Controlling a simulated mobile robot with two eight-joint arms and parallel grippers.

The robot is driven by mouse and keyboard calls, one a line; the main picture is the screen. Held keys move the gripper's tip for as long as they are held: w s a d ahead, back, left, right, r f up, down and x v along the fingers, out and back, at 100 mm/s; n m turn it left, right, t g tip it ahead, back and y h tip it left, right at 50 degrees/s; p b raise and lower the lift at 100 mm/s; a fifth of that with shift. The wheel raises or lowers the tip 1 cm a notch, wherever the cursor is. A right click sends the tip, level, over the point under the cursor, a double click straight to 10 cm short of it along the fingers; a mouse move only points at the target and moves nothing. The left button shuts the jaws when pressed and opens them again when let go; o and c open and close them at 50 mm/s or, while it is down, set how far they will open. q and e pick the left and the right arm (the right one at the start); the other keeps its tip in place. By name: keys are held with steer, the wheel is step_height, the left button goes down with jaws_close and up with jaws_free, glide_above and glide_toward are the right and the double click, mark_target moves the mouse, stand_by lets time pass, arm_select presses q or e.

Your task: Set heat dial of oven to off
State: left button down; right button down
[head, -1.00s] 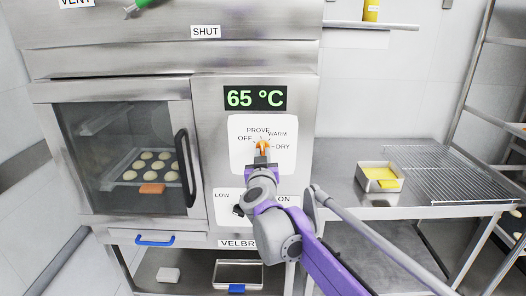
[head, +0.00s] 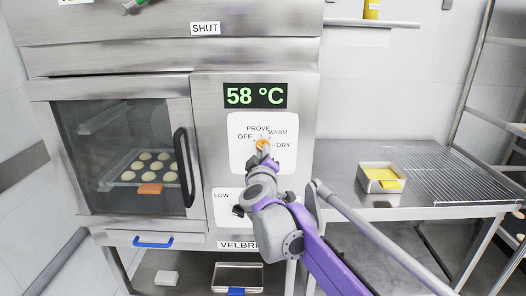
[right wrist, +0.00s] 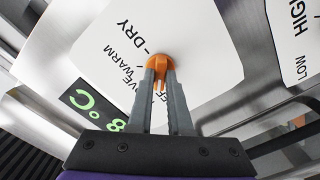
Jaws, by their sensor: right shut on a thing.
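The oven (head: 205,85) has a white dial plate marked OFF, PROVE, WARM and DRY, with an orange heat dial (head: 262,144) at its centre. The green display (head: 254,96) reads 58 °C. My right gripper (head: 264,152) is at the heat dial and partly covers it, so its exact pointing is hard to tell. In the right wrist view the gripper (right wrist: 160,78) is shut on the orange dial (right wrist: 160,64), one finger on each side. My left gripper is not in view.
A lower plate with a dark knob (head: 238,210) sits below the dial, partly behind my right arm. The oven door (head: 120,150) is shut, with a tray of buns inside. At right, a steel table (head: 345,190) holds a tray (head: 381,177) and a wire rack (head: 455,172).

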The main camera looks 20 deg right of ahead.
steer(key=n, duration=0.2)
steer(key=shift+f+n+b, duration=0.1)
steer(key=shift+n+b, duration=0.2)
steer(key=shift+b, duration=0.05)
steer(key=c, duration=0.7)
jaws_free()
steer(key=shift+s, duration=0.15)
steer(key=v, duration=0.6)
steer(key=shift+s+a, duration=0.1)
steer(key=shift+s, duration=0.25)
